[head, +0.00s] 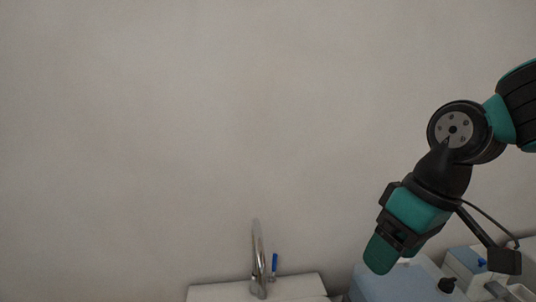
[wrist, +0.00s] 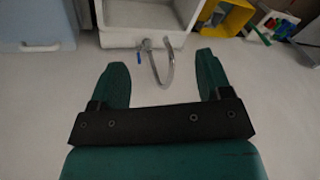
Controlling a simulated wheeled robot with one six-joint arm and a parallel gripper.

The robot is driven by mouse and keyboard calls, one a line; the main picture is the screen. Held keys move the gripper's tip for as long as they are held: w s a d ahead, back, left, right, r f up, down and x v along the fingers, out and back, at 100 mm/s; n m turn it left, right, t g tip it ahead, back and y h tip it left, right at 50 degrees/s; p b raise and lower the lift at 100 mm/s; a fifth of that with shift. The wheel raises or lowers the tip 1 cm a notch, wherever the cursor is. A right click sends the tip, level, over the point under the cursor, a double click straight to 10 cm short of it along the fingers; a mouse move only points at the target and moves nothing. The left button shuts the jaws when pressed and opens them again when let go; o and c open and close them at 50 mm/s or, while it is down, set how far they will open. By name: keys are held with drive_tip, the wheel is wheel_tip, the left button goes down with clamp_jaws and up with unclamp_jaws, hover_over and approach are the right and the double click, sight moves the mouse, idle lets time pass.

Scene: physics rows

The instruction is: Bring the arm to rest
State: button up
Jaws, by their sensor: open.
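My gripper (wrist: 160,80) is open and empty in the wrist view, with its two green fingers wide apart. In the head view my gripper (head: 380,254) hangs at the lower right, tilted down to the left, in front of a plain wall. There the fingers overlap, and the gap between them is hidden. Nothing touches the fingers.
A white sink (head: 290,287) with a curved metal tap (head: 258,258) and blue handle (head: 274,264) stands at the bottom. Light blue boxes (head: 385,285) are below my gripper. The wrist view shows a yellow bin (wrist: 235,18). The wall (head: 150,130) is bare.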

drive_tip(key=s+a, duration=0.3)
drive_tip(key=s, duration=0.8)
wheel_tip(320, 180, up, 25)
drive_tip(key=p, duration=2.5)
drive_tip(key=shift+w+r+g+y+p, duration=0.15)
drive_tip(key=shift+w+g+y+p, duration=0.15)
drive_tip(key=shift+y+p, duration=0.1)
